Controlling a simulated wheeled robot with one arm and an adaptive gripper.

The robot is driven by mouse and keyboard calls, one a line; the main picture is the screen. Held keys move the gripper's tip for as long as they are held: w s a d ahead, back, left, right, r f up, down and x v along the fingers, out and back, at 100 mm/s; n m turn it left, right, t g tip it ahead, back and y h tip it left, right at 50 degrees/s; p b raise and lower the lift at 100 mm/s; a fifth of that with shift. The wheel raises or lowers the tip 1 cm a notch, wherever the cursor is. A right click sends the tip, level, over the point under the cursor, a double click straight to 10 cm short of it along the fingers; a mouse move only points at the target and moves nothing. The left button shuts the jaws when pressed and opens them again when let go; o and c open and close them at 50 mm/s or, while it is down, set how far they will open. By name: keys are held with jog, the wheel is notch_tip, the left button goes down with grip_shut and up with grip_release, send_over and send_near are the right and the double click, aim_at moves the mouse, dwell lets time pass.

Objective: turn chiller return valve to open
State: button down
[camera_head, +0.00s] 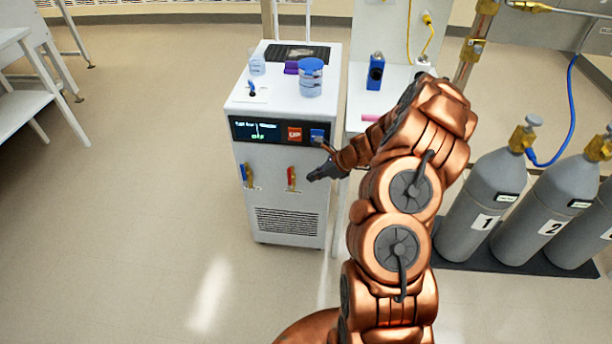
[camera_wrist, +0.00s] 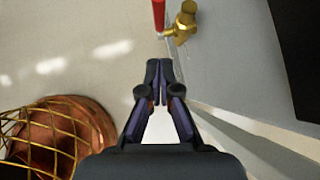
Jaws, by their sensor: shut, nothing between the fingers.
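The white chiller (camera_head: 255,212) stands on the floor left of my arm. Its front has a valve with a red handle (camera_head: 291,174) on the right and one with a blue handle (camera_head: 244,175) on the left. No label that names the return valve is readable. The red handle looks upright in the head view. My gripper (camera_head: 312,177) is shut and empty, just right of the red handle and apart from it. In the wrist view my closed fingertips (camera_wrist: 159,66) are below the red handle (camera_wrist: 158,12) and its brass body (camera_wrist: 182,23).
A blue-lidded jar (camera_head: 311,78) and small items stand on the chiller's top. Grey gas cylinders (camera_head: 486,195) stand at right. The floor left of the chiller is clear.

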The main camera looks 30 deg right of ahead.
jog(key=v, duration=0.8)
jog(key=shift+d, duration=0.1)
